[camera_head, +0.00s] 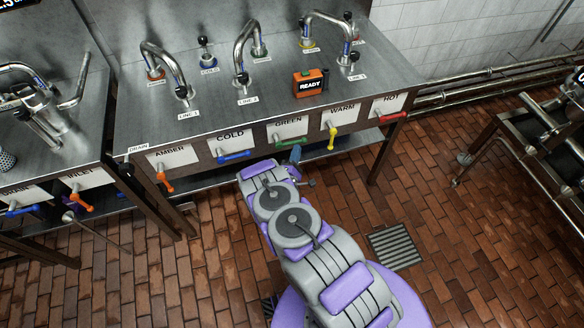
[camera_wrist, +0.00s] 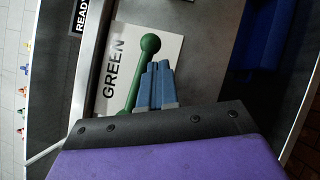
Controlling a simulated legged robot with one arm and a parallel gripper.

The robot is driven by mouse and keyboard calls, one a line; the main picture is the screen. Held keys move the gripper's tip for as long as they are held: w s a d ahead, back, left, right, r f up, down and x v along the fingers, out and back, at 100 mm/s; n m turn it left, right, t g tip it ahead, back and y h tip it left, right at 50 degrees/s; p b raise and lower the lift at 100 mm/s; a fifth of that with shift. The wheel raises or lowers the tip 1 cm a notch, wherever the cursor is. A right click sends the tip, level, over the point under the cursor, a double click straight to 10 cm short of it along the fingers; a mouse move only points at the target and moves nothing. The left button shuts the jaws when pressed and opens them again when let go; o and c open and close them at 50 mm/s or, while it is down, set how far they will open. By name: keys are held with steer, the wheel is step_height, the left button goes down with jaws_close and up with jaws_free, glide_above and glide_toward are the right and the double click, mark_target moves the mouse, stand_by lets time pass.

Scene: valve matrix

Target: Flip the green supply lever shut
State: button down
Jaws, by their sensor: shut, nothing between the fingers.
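The green supply lever (camera_head: 288,143) is on the front of the bench under the plate marked GREEN. In the wrist view the green lever (camera_wrist: 150,45) shows as a round knob on a stem that slants down to the left. The stem's lower end is hidden behind my wrist. My gripper (camera_wrist: 158,66) is shut and empty, its blue-grey fingers together, just below the knob and right of the stem. I cannot tell whether they touch the lever. In the head view my gripper (camera_head: 296,153) is just under the GREEN plate, partly hidden by my arm.
Blue (camera_head: 236,156), yellow (camera_head: 332,138), red (camera_head: 392,117) and orange (camera_head: 164,181) levers line the same bench front. A READY box (camera_head: 311,83) and curved pipes stand on the bench top. A floor grate (camera_head: 395,247) lies to the right, with open brick floor around it.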

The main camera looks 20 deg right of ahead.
steer(key=b+v, duration=0.1)
steer(key=v, duration=1.5)
steer(key=shift+s+a, duration=0.25)
steer(key=shift+f, duration=0.2)
